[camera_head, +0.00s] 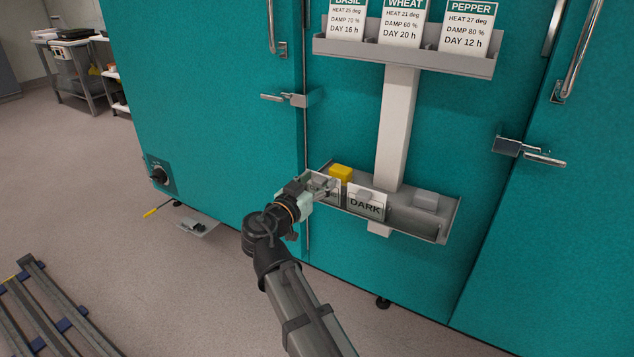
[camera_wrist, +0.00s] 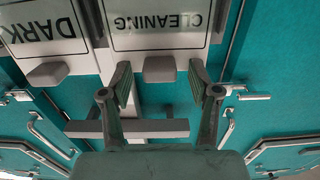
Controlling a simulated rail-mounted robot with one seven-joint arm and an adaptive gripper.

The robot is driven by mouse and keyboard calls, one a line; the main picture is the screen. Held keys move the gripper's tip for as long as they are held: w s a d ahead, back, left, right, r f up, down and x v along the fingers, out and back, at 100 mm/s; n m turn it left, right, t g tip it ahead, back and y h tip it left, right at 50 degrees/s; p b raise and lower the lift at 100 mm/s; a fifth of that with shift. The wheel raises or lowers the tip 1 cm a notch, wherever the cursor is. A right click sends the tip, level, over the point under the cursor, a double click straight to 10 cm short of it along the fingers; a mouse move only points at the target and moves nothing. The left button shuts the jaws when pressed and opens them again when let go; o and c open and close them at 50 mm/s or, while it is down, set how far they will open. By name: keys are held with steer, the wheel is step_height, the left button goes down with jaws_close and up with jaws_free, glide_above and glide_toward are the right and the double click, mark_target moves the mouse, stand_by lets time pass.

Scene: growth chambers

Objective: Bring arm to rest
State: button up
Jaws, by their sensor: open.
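My arm reaches up from the bottom of the head view to a grey tray (camera_head: 402,226) on the teal chamber front. My gripper (camera_head: 322,187) is at the tray's left end, partly covering a sign beside the DARK sign (camera_head: 366,204). In the wrist view my gripper (camera_wrist: 160,76) is open. Its two fingers are apart on either side of a grey tab (camera_wrist: 159,68) of the upside-down CLEANING sign (camera_wrist: 160,22). Clear gaps show between the tab and both fingers, and I see nothing held.
A yellow block (camera_head: 341,173) and a grey block (camera_head: 426,200) are on the tray. An upper rack (camera_head: 405,56) holds BASIL, WHEAT and PEPPER cards. Door handles (camera_head: 528,152) stick out. A rail frame (camera_head: 42,310) lies left; floor between is mostly clear.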

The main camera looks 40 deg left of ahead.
steer(key=shift+s, duration=0.1)
steer(key=s+b, duration=0.2)
steer(key=s, duration=0.5)
steer(key=shift+d, duration=0.3)
stand_by(0.5)
steer(key=shift+s, duration=0.1)
